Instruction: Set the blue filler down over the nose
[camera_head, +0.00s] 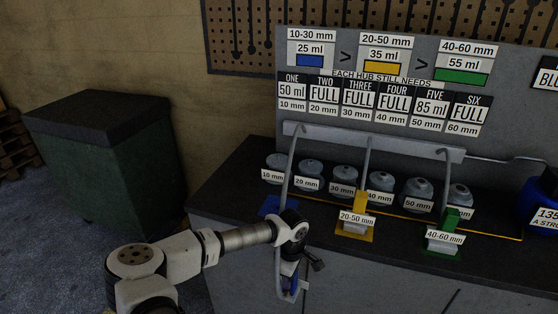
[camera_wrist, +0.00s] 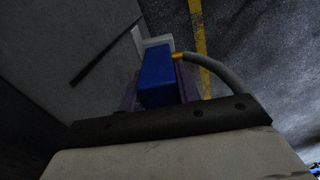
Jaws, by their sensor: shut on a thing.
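My gripper (camera_head: 290,262) is shut on the blue filler (camera_wrist: 157,75). In the head view the filler is low in front of the bench, mostly hidden by my wrist. In the wrist view its blue block sits between the fingers, with a pale part beyond it and a grey hose (camera_wrist: 225,72) from an orange fitting. A blue pad (camera_head: 275,206) lies bare at the bench's left front, above and behind the gripper. I cannot tell which part is the nose. The grey hubs (camera_head: 310,170) stand in a row, labelled 10 mm to 60 mm.
A yellow filler (camera_head: 359,212) and a green filler (camera_head: 447,232) stand on pads at the bench front (camera_head: 480,268). Grey hoses hang from a rail (camera_head: 400,147) above the hubs. A blue drum (camera_head: 538,205) is at right. A dark green bin (camera_head: 105,160) stands left, with clear floor before it.

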